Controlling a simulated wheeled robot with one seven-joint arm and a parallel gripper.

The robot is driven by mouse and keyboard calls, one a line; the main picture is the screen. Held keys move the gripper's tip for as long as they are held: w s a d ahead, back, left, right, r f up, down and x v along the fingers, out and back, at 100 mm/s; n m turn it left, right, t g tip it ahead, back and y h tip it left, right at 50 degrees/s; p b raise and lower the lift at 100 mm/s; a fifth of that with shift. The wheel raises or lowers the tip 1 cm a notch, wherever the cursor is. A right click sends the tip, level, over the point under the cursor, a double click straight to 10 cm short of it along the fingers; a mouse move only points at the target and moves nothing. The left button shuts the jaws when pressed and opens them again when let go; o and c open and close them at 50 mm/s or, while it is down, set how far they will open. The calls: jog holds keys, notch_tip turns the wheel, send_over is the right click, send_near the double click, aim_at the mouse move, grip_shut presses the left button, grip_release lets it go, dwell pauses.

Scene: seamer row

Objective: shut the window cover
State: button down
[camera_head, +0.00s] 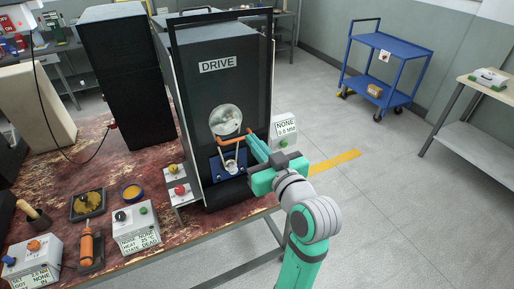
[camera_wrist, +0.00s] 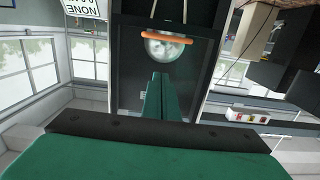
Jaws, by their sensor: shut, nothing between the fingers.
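The black machine marked DRIVE (camera_head: 218,85) stands on the table, with a round glassy window (camera_head: 226,115) in its front. A dark open frame (camera_head: 222,14) rises around and above the machine; I cannot tell surely whether it is the window cover. An orange bar (camera_head: 233,142) crosses in front of the window's lower part; it also shows across the window in the wrist view (camera_wrist: 155,38). My gripper (camera_head: 251,138) is shut and empty, its fingertips close to the bar's right end. In the wrist view, the fingertips (camera_wrist: 161,76) point at the machine front, apart from the bar in the picture.
Below the window is a blue plate (camera_head: 229,166) with a metal clip-like part. Small control boxes and tools lie on the stained table (camera_head: 180,218). A blue cart (camera_head: 385,65) stands far right; the floor between is clear.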

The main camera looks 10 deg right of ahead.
aim_at(243, 138)
jog(key=w+f, duration=0.1)
jog(key=w, duration=0.1)
jog(key=w+a+f, duration=0.1)
jog(key=w, duration=0.1)
jog(key=w+f, duration=0.1)
jog(key=w, duration=0.2)
jog(key=shift+w+a+f, duration=0.1)
jog(key=shift+a+f, duration=0.2)
jog(key=shift+f, duration=0.4)
jog(key=shift+w, duration=0.1)
